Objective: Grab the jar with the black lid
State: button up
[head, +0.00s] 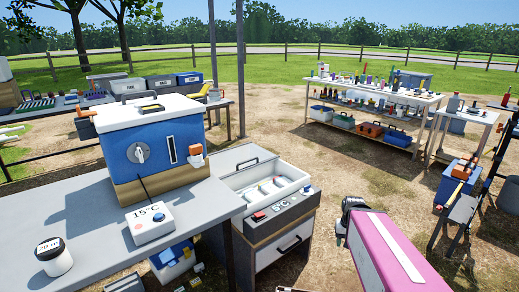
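A small white jar (57,262) with a black lid stands upright on the grey table at the lower left. The jar stands apart from the other things on that table. My gripper's fingers are not in view. A pink and white body with a dark joint at the lower right looks like part of my arm, well to the right of the jar.
The grey table (97,221) also bears a blue cooler box (158,150) and a white 15°C display box (149,222). A cabinet with an open white-walled drawer (265,186) stands right of it. Shelves (376,92) stand behind. Dirt ground lies between.

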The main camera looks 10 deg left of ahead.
aim_at(53, 254)
jog(key=u, duration=2.75)
